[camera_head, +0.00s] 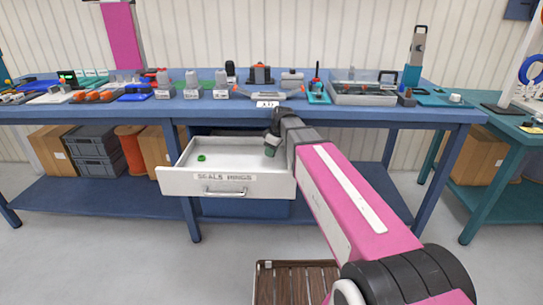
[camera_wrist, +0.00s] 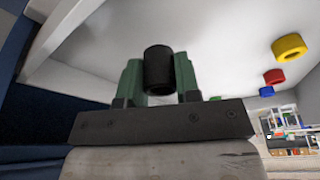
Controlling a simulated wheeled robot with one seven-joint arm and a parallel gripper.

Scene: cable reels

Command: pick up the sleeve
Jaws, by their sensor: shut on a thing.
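The sleeve is a short black cylinder (camera_wrist: 158,72) in the wrist view. It sits between the two green fingers of my gripper (camera_wrist: 158,84), which are shut on it. In the head view my gripper (camera_head: 271,146) is at the right part of the open white drawer (camera_head: 226,184), and the sleeve cannot be made out there. The pale drawer interior lies behind the sleeve in the wrist view. I cannot tell whether the sleeve touches the drawer floor.
The drawer, labelled for seals and rings, holds a green ring (camera_head: 201,157). A yellow ring (camera_wrist: 289,47), a red ring (camera_wrist: 273,76) and a blue ring (camera_wrist: 266,91) show in the wrist view. The blue workbench (camera_head: 225,111) above carries many tools.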

